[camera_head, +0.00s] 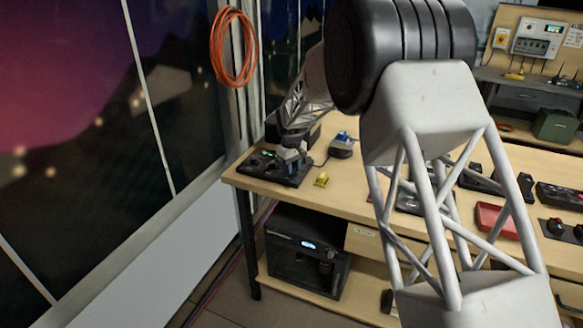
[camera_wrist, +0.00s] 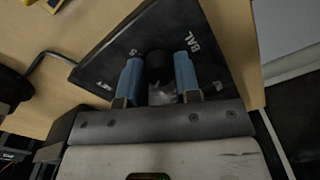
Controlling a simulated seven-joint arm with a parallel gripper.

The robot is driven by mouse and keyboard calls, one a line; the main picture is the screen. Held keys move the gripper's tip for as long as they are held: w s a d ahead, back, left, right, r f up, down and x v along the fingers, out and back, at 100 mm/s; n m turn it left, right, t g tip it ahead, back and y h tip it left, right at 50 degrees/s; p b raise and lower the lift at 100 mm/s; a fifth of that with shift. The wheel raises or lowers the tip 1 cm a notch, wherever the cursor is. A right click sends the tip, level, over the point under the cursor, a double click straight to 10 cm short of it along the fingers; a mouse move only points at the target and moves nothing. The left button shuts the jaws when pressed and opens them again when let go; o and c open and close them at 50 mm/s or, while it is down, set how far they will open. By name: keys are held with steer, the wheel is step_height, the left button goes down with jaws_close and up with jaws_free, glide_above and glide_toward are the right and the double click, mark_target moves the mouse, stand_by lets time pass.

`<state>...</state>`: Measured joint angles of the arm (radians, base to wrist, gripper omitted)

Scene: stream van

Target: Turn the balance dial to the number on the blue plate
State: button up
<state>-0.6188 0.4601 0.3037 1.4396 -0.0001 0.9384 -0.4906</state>
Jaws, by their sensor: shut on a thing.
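The balance dial (camera_wrist: 158,66) is a dark round knob on a black panel (camera_wrist: 100,58) marked "BAL" in white. My gripper (camera_wrist: 158,76) has its two blue fingers on either side of the knob, shut on it. Other white marks on the panel are partly hidden or too small to read surely. In the head view the panel (camera_head: 259,170) lies at the table's left end, with my gripper (camera_head: 291,152) down over it. No blue plate with a readable number shows; a small device with a blue top (camera_head: 345,140) stands right of the panel.
A small yellow block (camera_head: 322,180) lies right of the panel. A red tray (camera_head: 495,220) and several dark control boxes sit further right on the wooden table (camera_head: 350,190). A black machine (camera_head: 307,252) stands on the shelf below. My arm hides the table's middle.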

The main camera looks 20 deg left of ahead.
steer(key=shift+m, duration=0.4)
steer(key=o, duration=0.9)
steer(key=shift+r, duration=3.9)
